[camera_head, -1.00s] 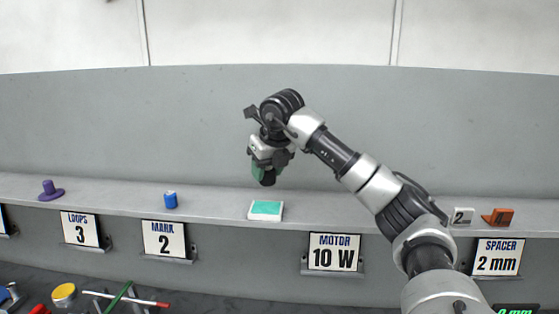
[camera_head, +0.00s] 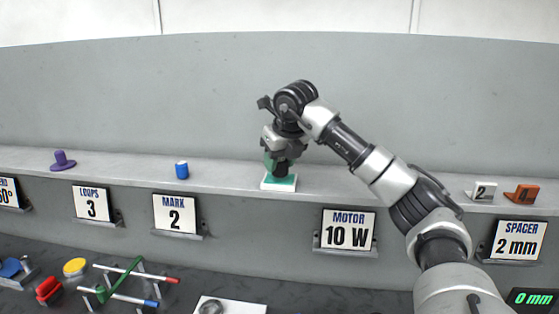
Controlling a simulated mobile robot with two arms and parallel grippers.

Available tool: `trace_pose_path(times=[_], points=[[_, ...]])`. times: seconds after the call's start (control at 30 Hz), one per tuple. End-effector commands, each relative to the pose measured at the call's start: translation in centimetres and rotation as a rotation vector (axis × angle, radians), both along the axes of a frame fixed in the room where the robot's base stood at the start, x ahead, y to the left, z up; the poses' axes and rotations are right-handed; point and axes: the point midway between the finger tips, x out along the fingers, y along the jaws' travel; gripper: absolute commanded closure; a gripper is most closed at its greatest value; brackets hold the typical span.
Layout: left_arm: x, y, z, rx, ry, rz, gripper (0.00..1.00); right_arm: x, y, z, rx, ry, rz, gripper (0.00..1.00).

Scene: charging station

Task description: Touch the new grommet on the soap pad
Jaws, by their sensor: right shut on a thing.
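The soap pad (camera_head: 293,183), a teal pad in a white tray, sits on the grey shelf near the middle of the head view. My right gripper (camera_head: 278,161) points down directly over it, shut on a small dark piece (camera_head: 281,170), which I take to be the new grommet. The piece's lower end meets the teal surface in the picture; whether it truly touches is hard to tell at this size. The gripper hides part of the pad's back. My left gripper is out of view.
On the shelf (camera_head: 230,178) stand a purple peg (camera_head: 63,160), a blue cylinder (camera_head: 181,170), a white "2" block (camera_head: 483,190) and an orange block (camera_head: 521,194). Sign plates line its front edge. Below lie a rack with coloured rods (camera_head: 130,280) and a grey ring (camera_head: 210,307).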

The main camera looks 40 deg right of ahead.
Motion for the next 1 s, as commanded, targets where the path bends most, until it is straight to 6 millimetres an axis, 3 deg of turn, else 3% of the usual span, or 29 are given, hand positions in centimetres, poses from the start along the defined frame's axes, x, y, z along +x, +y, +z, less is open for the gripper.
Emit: trace_pose_path(times=[1.0], points=[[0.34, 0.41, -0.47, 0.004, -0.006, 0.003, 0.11, 0.0, 0.0, -0.8, 0.0, 0.0, 0.0, 0.78]])
